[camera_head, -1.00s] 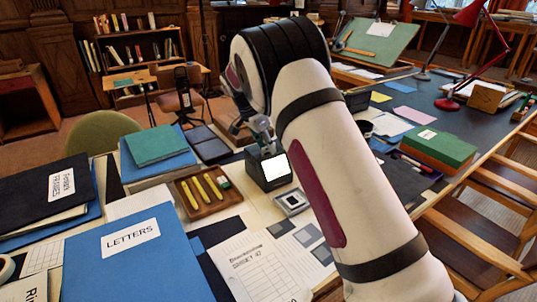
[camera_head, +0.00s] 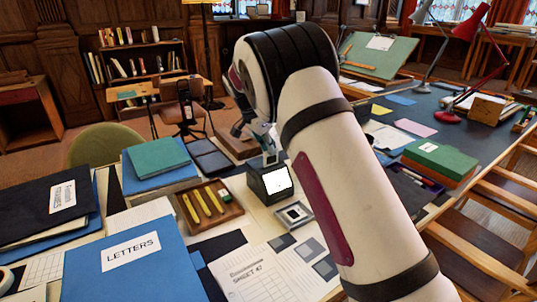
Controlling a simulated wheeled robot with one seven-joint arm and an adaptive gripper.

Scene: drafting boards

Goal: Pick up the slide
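A small square with a pale frame and a dark centre, which looks like the slide (camera_head: 294,215), lies flat on the table. It is in front of a black box with a white label (camera_head: 270,184). My arm comes in from the lower right and bends over at the top. My gripper (camera_head: 243,127) is partly hidden behind the arm's bend, above and behind the black box and apart from the slide. Its fingers are too small and too covered to tell whether they are open or shut.
A wooden tray with yellow sticks (camera_head: 238,211) is left of the slide. A printed sheet (camera_head: 262,275) lies in front. Blue folders (camera_head: 135,265) and a green book on blue ones (camera_head: 158,158) fill the left. A green box (camera_head: 440,160) and a red lamp (camera_head: 470,25) stand right.

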